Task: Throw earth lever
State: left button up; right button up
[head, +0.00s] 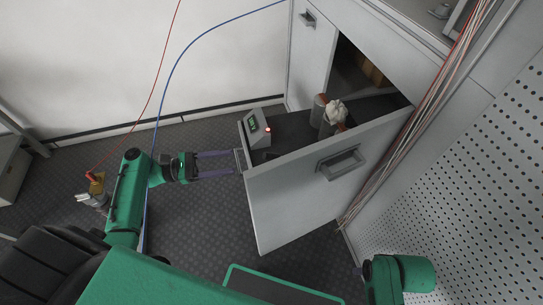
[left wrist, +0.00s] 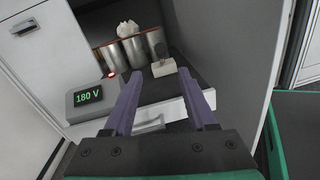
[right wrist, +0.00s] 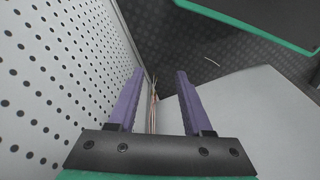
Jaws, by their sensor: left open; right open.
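My left gripper (head: 238,160) is open, its purple fingers pointing at the left side of the pulled-out cabinet drawer (head: 290,195). In the left wrist view, the open fingers (left wrist: 167,88) stand over a pale handle (left wrist: 150,123) at the drawer's side; contact is unclear. Inside the drawer is a small pale block (left wrist: 163,67) with a dark upright part that may be the lever; I cannot tell for certain. A grey meter (left wrist: 90,98) reads 180 V beside a lit red lamp. My right gripper (right wrist: 159,88) is open and empty, low beside the perforated panel.
Several metal cylinders (left wrist: 133,50) with a white crumpled piece stand in the drawer. The drawer front has a recessed handle (head: 341,163). A cable bundle (head: 390,155) runs down the cabinet edge. Perforated panel (head: 480,165) stands at right. Floor (head: 205,225) is clear left of the drawer.

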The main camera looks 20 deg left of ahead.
aim_at(272, 157)
pick_arm(q)
jog(key=b+x, duration=0.1)
jog(key=x, duration=1.2)
jog(key=shift+w+d+f, duration=0.1)
jog(key=shift+d, duration=0.3)
grip_shut()
pick_arm(e)
notch_tip(272, 157, up, 3)
jog(key=shift+s+a+f, duration=0.1)
jog(key=shift+a, duration=0.05)
